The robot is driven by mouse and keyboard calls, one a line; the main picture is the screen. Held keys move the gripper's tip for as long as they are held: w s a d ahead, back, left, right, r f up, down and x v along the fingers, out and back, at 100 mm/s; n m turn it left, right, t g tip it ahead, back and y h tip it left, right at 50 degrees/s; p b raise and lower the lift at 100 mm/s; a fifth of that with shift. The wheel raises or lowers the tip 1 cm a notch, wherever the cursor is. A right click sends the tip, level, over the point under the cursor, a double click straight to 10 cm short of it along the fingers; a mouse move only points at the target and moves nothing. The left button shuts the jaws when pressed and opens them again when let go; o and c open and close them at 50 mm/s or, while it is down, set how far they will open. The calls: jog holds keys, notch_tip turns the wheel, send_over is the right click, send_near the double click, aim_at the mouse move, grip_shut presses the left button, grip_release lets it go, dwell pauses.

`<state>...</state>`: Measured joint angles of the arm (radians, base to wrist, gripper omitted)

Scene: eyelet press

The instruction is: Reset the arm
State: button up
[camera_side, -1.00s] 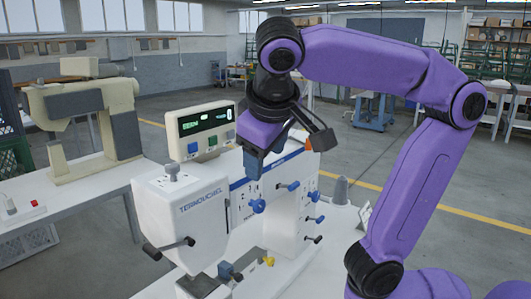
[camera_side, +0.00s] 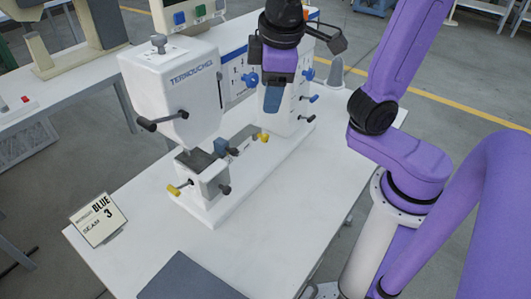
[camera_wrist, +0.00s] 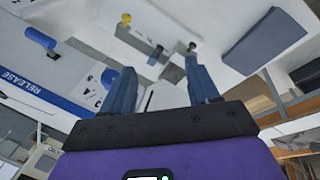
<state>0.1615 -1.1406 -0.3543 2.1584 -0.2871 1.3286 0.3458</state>
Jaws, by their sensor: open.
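The white eyelet press (camera_side: 180,90) stands on the white table in the side view. Its levers have black, blue and yellow knobs: a black-knobbed lever (camera_side: 160,122) on the head, a blue knob (camera_side: 250,80) on the rear body, and yellow knobs low at the front (camera_side: 176,188) and farther back (camera_side: 263,138). My gripper (camera_side: 273,103) hangs fingers down by the rear body, right of the blue knob in the picture. In the wrist view, its two blue-grey fingers (camera_wrist: 158,66) are apart with nothing between them. A blue knob (camera_wrist: 108,78) shows left of the fingers.
A card reading BLUE 3 SEAM (camera_side: 100,218) stands at the table's left edge. A dark mat (camera_side: 190,278) lies at the front. The tabletop between card and press is clear.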

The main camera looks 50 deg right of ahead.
jog(key=s+d+f+n+g+y, duration=0.2)
jog(key=s+d+f+n, duration=0.2)
jog(key=s+f, duration=0.6)
jog(key=shift+s+d+f+n+g, duration=0.3)
jog(key=shift+s+d, duration=0.55)
jog(key=shift+s, duration=0.3)
